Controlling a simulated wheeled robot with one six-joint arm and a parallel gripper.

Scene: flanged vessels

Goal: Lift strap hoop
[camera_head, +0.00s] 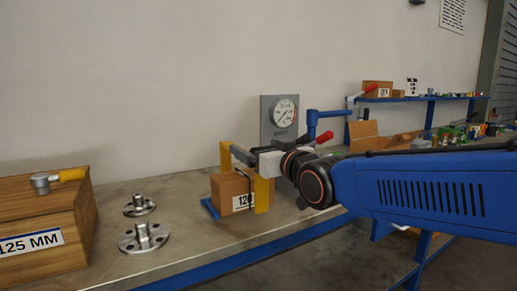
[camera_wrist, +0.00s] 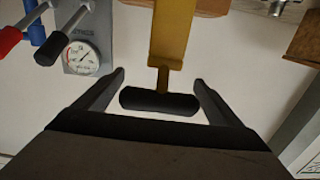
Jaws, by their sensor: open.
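In the wrist view, a yellow strap (camera_wrist: 172,40) leads to a black cylindrical grip (camera_wrist: 160,102). My gripper (camera_wrist: 160,85) is open, with one dark finger on each side of this grip and visible gaps. In the head view, my gripper (camera_head: 250,157) is at the hoop's top. Whether the hoop is fixed to the box is unclear.
Two metal flanges (camera_head: 143,238) (camera_head: 139,205) lie on the bench (camera_head: 180,258). A wooden box (camera_head: 75,215) marked 125 MM stands left, with a yellow-handled tool (camera_head: 60,177) on it.

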